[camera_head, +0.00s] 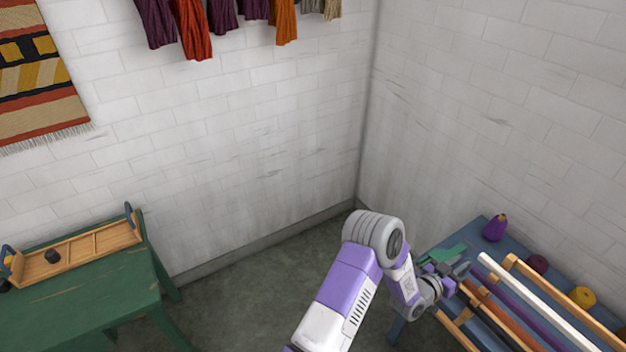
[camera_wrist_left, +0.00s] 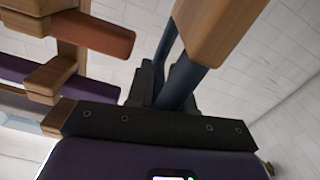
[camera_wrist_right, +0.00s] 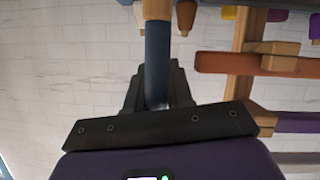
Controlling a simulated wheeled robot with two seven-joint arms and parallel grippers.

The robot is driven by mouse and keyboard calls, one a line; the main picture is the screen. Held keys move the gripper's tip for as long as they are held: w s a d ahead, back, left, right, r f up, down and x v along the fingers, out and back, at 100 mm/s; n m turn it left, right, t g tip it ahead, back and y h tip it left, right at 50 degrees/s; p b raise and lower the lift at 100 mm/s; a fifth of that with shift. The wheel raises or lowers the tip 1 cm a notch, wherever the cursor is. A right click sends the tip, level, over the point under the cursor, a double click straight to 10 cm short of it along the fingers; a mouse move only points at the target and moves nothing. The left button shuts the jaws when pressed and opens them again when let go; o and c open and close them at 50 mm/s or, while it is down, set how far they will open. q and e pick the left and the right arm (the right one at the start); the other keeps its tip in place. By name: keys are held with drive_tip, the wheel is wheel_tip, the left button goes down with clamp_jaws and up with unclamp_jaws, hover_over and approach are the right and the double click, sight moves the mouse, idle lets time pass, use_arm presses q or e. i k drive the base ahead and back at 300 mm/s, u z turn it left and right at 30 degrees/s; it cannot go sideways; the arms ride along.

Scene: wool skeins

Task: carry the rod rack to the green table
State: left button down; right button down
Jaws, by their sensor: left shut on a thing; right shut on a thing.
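The rod rack (camera_head: 565,302) is a wooden frame with long white, purple and orange-brown rods, at the lower right over the blue table. Its near end is cut off by the picture edge. My left gripper (camera_head: 457,272) is at the rack's left end; in the left wrist view it is shut on a dark blue bar (camera_wrist_left: 184,78) of the rack. My right gripper (camera_wrist_right: 157,95) is outside the head view; the right wrist view has it shut on a similar blue bar (camera_wrist_right: 158,55). The green table (camera_head: 95,305) stands at the lower left. I cannot tell whether the rack touches the blue table.
A wooden tray (camera_head: 85,252) with blue handles, holding a small dark object, takes up the back of the green table; its front is clear. The blue table (camera_head: 468,236) carries a purple bottle-shaped item (camera_head: 495,229). Open floor (camera_head: 250,300) lies between the tables.

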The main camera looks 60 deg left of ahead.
sight(22, 325)
drive_tip(key=z, duration=0.3)
drive_tip(key=k, duration=2.2)
drive_tip(key=u, duration=3.3)
drive_tip(key=i, duration=0.5)
